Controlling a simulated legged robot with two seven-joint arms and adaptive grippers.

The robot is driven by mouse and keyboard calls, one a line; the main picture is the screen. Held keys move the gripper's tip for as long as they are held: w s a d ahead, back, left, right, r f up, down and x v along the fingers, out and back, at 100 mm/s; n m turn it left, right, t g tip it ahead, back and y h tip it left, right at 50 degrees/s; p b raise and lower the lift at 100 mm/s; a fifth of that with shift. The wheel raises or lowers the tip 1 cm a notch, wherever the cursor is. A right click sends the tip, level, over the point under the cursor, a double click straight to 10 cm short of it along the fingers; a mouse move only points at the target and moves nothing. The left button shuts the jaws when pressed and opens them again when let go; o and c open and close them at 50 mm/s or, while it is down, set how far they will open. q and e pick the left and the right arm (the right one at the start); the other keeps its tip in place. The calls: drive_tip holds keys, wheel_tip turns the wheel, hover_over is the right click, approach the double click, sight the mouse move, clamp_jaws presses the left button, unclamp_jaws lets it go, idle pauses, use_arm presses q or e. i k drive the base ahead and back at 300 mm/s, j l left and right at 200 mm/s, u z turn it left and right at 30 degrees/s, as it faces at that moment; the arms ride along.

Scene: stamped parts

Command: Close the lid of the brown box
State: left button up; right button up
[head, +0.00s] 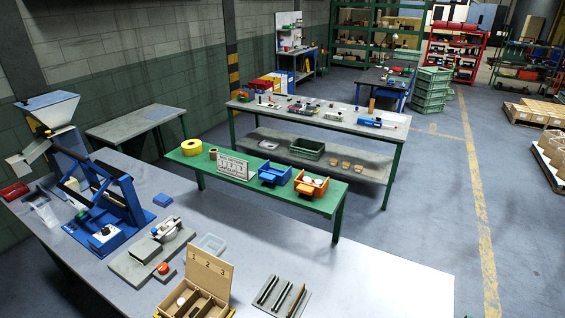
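The brown box (228,309) sits at the near edge of the grey table in the head view, cut off slightly by the bottom of the picture. The box has compartments; a white round thing (181,301) lies in the left part, and small dark things show farther right. Neither of my grippers is in view.
On the grey table (370,285), a dark slotted plate (279,297) lies right of the box. A clear tray (208,245) stands behind the lid. A grey fixture (150,258) with a red knob is to the left. The table's right part is bare.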

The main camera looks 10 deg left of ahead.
sight(210, 273)
drive_tip(key=k+j, duration=0.1)
drive_tip(key=j, duration=0.55)
drive_tip(key=k+j, duration=0.1)
drive_tip(key=j, duration=1.2)
drive_tip(key=k, duration=0.05)
